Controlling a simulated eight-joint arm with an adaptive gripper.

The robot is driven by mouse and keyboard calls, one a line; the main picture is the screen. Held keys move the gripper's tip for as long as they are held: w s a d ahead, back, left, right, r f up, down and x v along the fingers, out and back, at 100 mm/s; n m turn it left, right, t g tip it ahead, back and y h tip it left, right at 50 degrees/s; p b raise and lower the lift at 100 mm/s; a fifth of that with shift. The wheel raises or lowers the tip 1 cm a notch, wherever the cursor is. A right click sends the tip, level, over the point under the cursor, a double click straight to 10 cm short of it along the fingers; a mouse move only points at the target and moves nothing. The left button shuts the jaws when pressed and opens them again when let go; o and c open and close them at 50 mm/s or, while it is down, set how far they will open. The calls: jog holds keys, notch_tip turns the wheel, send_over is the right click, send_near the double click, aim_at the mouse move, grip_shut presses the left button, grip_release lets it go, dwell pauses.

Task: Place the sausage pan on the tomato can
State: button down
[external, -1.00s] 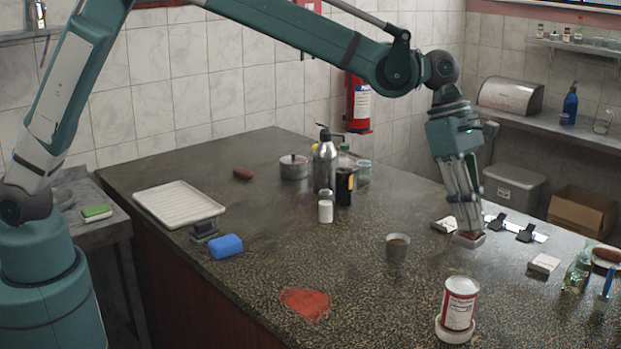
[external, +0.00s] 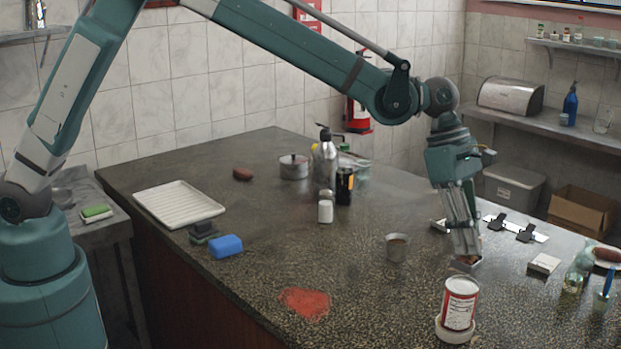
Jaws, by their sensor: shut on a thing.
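The tomato can (external: 460,303), red and white with a pale top, stands upright on a round white base near the front right of the counter. My gripper (external: 466,257) points down just behind the can, apart from it. It is shut on the sausage pan (external: 467,266), a small pale pan with something brown in it, partly hidden by the fingers. The pan is close to the counter; I cannot tell exactly how high it is.
A grey cup (external: 397,248) stands left of my gripper. A small white box (external: 543,264) lies to the right, with a green bottle (external: 579,268) beyond it. Bottles (external: 325,165) stand farther back.

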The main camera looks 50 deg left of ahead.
aim_at(467, 259)
jog(key=shift+f, duration=0.4)
jog(key=shift+f, duration=0.15)
jog(key=shift+f, duration=1.75)
jog(key=shift+f, duration=0.15)
jog(key=c, duration=2.4)
grip_release()
jog(key=v, duration=1.2)
